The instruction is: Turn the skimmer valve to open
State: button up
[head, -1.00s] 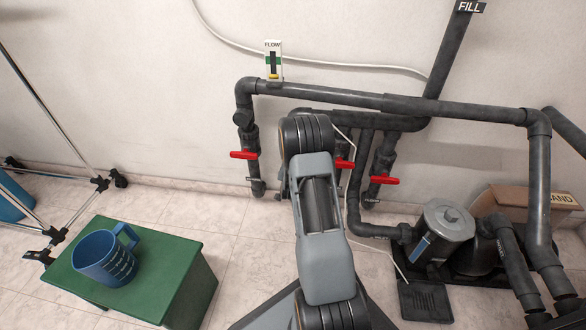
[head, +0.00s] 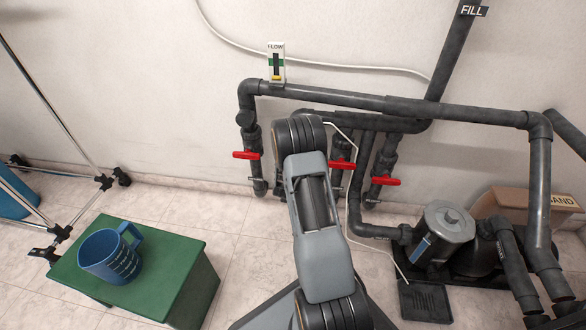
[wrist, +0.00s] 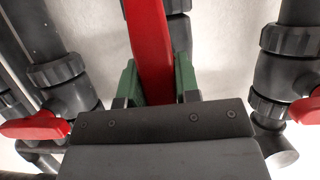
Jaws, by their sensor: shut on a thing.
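I cannot read which valve is labelled skimmer.
A long pipe (head: 400,104) crosses above the valves, with a flow gauge (head: 276,64) on it. A pump (head: 443,235) and a cardboard box (head: 520,203) stand right. A blue jug (head: 106,258) sits on a green stool (head: 188,262) at left. Floor between is clear.

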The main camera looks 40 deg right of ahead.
jog(key=o, duration=0.9)
jog(key=p+v, duration=0.4)
jog(key=v, duration=1)
jog(key=shift+p, duration=0.35)
